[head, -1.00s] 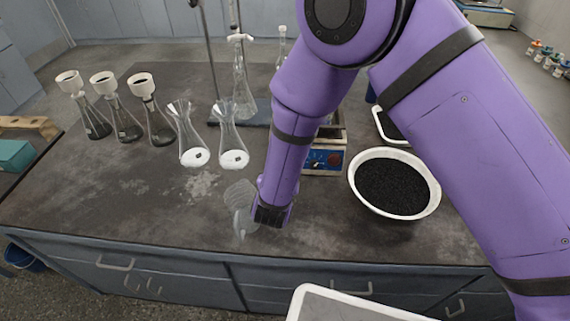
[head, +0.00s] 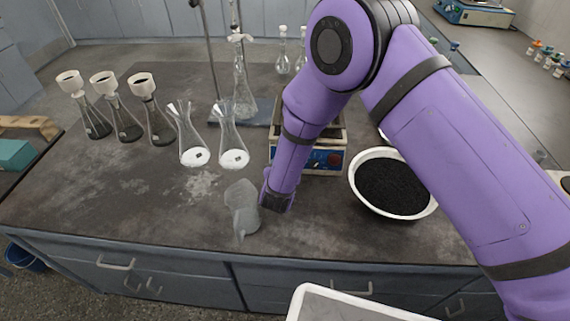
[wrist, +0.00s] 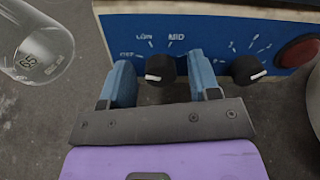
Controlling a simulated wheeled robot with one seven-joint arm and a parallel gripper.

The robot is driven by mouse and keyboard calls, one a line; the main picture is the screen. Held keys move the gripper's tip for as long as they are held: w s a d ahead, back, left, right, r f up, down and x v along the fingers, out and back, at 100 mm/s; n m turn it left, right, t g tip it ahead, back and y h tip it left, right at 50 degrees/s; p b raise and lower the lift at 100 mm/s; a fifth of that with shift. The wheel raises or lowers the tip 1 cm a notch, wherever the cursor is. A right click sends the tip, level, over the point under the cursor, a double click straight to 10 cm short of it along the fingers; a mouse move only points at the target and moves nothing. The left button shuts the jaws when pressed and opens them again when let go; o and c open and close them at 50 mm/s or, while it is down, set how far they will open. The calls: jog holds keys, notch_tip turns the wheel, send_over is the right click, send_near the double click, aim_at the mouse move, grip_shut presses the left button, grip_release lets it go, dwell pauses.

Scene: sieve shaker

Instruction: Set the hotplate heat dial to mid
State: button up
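The hotplate (head: 322,170) stands on the bench with a blue front panel, partly behind my arm. In the wrist view its panel (wrist: 215,28) shows a black heat dial (wrist: 163,68) with OFF, LOW and MID marks. The dial's white pointer is turned to the left, toward the OFF side, away from MID. My gripper (wrist: 160,62) is open, with one blue finger on each side of the dial. I see gaps beside the dial and cannot tell contact. In the head view my arm hides the fingertips.
A second black knob (wrist: 248,69) and a red button (wrist: 298,50) sit right of the dial. A glass beaker (head: 243,208) stands left of my wrist. A white bowl of black grains (head: 392,187) stands right of the hotplate. Several flasks stand at the left.

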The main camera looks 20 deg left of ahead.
jog(key=c, duration=0.8)
jog(key=shift+m, duration=0.3)
jog(key=m, duration=0.4)
jog(key=shift+d+m, duration=0.1)
jog(key=shift+m, duration=0.2)
jog(key=m, duration=0.9)
jog(key=shift+m+g, duration=0.3)
jog(key=shift+m, duration=0.1)
jog(key=shift+m+y, duration=0.3)
jog(key=shift+m, duration=1.9)
